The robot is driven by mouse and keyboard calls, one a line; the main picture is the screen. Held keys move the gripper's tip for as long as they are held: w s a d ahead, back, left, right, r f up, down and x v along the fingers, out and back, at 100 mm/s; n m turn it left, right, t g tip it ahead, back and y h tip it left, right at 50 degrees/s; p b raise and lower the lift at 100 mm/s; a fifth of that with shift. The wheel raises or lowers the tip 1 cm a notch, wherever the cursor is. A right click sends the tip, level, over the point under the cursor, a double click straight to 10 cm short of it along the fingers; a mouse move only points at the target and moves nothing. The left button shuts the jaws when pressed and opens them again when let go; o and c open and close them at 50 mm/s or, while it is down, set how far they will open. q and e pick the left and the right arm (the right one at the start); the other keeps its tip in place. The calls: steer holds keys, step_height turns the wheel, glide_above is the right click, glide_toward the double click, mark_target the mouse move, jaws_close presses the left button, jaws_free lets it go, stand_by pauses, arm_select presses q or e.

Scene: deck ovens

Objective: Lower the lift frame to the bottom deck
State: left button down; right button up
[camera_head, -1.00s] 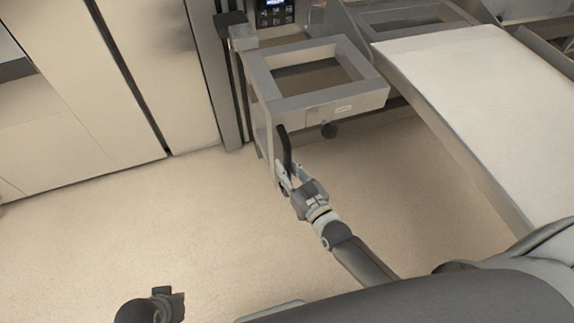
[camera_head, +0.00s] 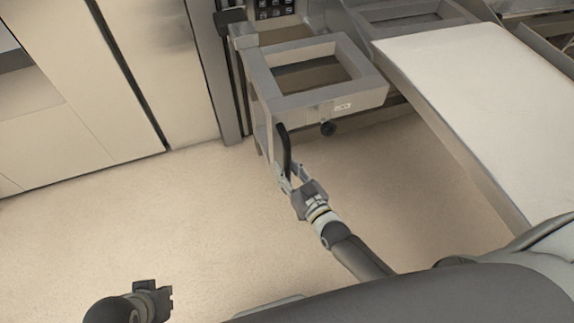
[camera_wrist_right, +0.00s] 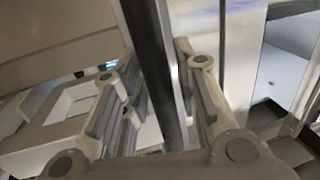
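The lift frame (camera_head: 318,105) is a grey square frame with an open middle, level beside the tall post at the top centre of the head view. A black handle (camera_head: 285,146) hangs down its near left side. My right gripper (camera_head: 288,178) is at the handle's lower end, its fingers on both sides of it. In the right wrist view the black bar of the handle (camera_wrist_right: 150,70) runs between the two fingers (camera_wrist_right: 158,75), which close in around it. My left gripper (camera_head: 160,298) is low at the left, away from the frame; its fingers do not show clearly.
A long white-topped loading surface (camera_head: 480,110) stands right of the frame. A keypad panel (camera_head: 275,8) is on the post behind. Pale cabinet doors (camera_head: 90,100) line the left. The floor (camera_head: 170,220) between is clear. A dark knob (camera_head: 328,129) sits under the frame's front.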

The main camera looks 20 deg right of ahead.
steer(key=shift+o, duration=0.7)
steer(key=shift+w+r, duration=0.15)
steer(key=shift+r, duration=0.1)
steer(key=v, duration=1.2)
steer(key=shift+f, duration=0.1)
